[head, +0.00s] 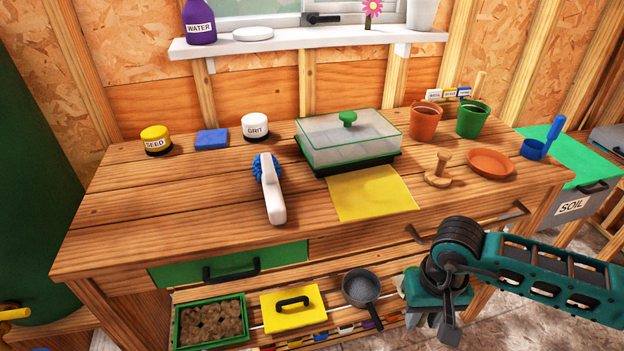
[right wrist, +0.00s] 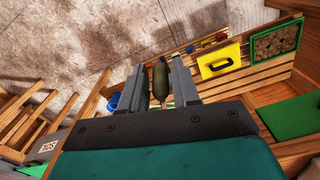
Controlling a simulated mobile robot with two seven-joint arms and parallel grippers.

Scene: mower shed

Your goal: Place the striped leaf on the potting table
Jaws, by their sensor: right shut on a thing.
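The potting table (head: 180,205) is a wide brown wooden bench below the window, with a green drawer front and a lower shelf. My right gripper (head: 432,325) is low in front of the table's right part, below the top; it also shows in the right wrist view (right wrist: 160,88). It is shut on a leaf-shaped olive-brown thing, which looks like the striped leaf (right wrist: 160,80), held between the fingers. Its stripes are not clear there. The leaf cannot be made out in the head view. My left gripper is not in view.
On the tabletop are a yellow mat (head: 372,195), a clear-lidded tray (head: 350,140), a brush (head: 270,195), a wooden tamper (head: 440,172), a saucer (head: 490,163) and pots (head: 425,122). The front left of the top is clear. A soil bin (head: 575,205) stands at right.

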